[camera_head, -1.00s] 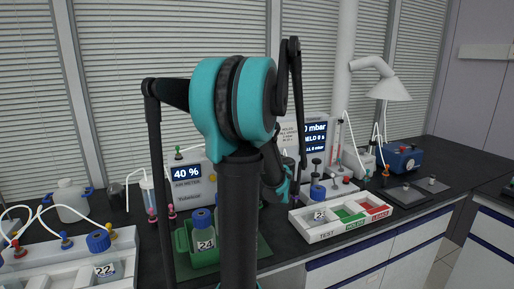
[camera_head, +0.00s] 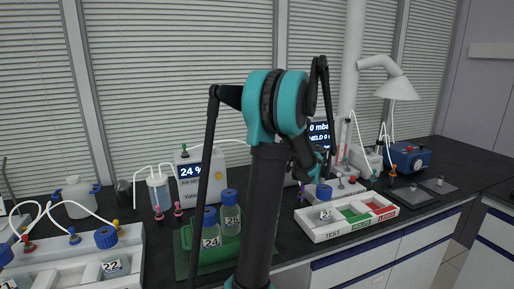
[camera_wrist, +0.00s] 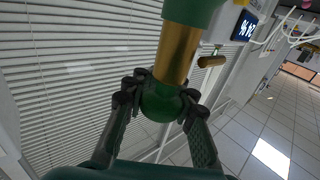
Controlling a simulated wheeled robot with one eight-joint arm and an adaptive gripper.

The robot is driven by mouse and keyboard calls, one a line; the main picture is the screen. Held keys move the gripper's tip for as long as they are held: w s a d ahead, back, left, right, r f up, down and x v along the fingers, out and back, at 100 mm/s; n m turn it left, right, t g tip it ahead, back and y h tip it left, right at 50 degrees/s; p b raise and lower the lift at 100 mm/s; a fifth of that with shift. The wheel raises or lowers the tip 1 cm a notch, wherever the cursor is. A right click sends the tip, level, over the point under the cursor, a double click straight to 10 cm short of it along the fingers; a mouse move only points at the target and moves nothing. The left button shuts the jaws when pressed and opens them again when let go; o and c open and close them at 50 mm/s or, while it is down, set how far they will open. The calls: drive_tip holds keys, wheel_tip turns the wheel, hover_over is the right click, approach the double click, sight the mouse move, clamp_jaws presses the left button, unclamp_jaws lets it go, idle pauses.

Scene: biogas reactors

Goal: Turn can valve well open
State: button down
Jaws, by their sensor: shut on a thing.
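In the wrist view my gripper (camera_wrist: 160,98) is shut on a rounded green knob (camera_wrist: 162,104), with a fingertip on either side. A brass stem (camera_wrist: 176,54) runs from the knob up to a wider green part at the top edge. I cannot tell from the head view which valve this is, since my arm hides much of that place. In the head view the teal end of my arm (camera_head: 318,165) is behind the sorting tray, and its fingers are too small to read. The air meter (camera_head: 190,171) reads 24 %.
A white tray (camera_head: 318,237) with test, green and red compartments is at the bench front. A green rack (camera_head: 184,236) holds bottles 24 (camera_head: 211,242) and 25 (camera_head: 231,221). Bottle 22 (camera_head: 114,266) stands in a white holder at left. A blue device (camera_head: 410,158) is at right.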

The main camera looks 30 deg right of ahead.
idle(0.4)
drive_tip(key=c, duration=1.3)
unclamp_jaws()
drive_tip(key=v, duration=1.2)
drive_tip(key=shift+f, duration=0.1)
